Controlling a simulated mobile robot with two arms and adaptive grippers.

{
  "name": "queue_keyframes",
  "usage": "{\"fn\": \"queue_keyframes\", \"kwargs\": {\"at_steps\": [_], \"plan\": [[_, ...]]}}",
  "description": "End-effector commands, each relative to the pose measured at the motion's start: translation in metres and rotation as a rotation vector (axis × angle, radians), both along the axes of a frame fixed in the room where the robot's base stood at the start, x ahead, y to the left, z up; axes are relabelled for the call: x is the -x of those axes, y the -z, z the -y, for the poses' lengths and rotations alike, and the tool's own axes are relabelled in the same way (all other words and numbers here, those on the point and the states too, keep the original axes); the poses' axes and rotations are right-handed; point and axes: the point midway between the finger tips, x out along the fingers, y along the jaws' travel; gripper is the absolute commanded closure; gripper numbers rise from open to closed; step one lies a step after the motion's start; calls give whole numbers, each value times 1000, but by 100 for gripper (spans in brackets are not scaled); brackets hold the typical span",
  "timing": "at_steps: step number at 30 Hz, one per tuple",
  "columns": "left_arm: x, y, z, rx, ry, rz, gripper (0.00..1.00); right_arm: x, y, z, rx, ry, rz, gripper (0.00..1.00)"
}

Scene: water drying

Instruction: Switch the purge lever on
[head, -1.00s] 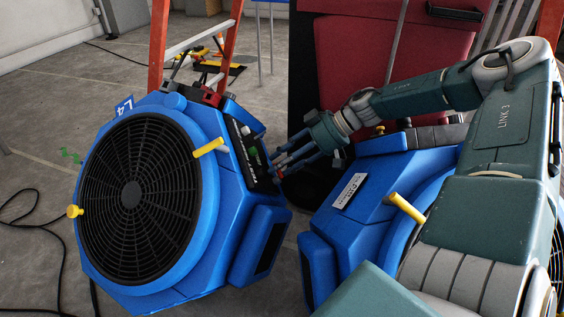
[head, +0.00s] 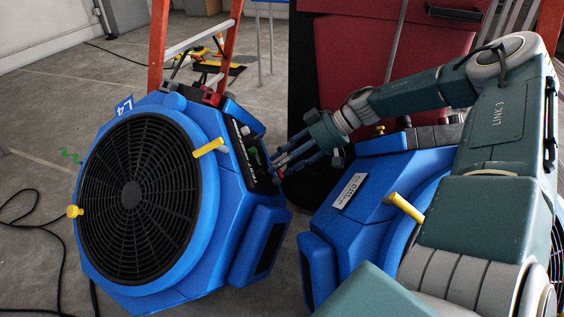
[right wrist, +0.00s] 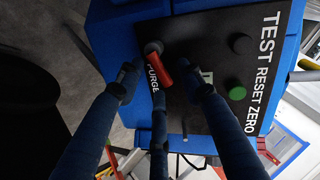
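The purge lever (right wrist: 160,68) is a red handle on a dark pivot beside the word PURGE. It is on the black control panel (right wrist: 200,60) of a blue fan unit. In the head view this panel (head: 248,150) is on the right side of the left fan unit (head: 232,195). My right gripper (right wrist: 158,76) has its fingers spread around the lever, with one outer finger on each side and the middle finger just below. Whether any finger touches it I cannot tell. The gripper also shows in the head view (head: 277,165). My left gripper is not in view.
A green button (right wrist: 237,93) and a dark knob (right wrist: 241,43) sit right of the lever. A second blue unit (head: 370,195) stands close on the right, under my right arm. An orange ladder (head: 158,45) and dark red case (head: 350,60) stand behind. A cable (head: 45,225) lies left.

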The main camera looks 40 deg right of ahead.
Motion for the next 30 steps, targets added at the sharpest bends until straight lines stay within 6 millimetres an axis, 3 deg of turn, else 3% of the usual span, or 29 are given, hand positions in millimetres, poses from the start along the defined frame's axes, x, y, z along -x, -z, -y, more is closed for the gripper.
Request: {"fn": "queue_keyframes", "kwargs": {"at_steps": [10, 23, 30], "plan": [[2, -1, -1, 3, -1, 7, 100, 2, -6, 4, 1, -2, 4, 63], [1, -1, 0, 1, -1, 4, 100, 28, -40, 34, 3, 1, 5, 63], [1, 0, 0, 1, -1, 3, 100, 37, -49, 43, 1, 0, 1, 63]]}}
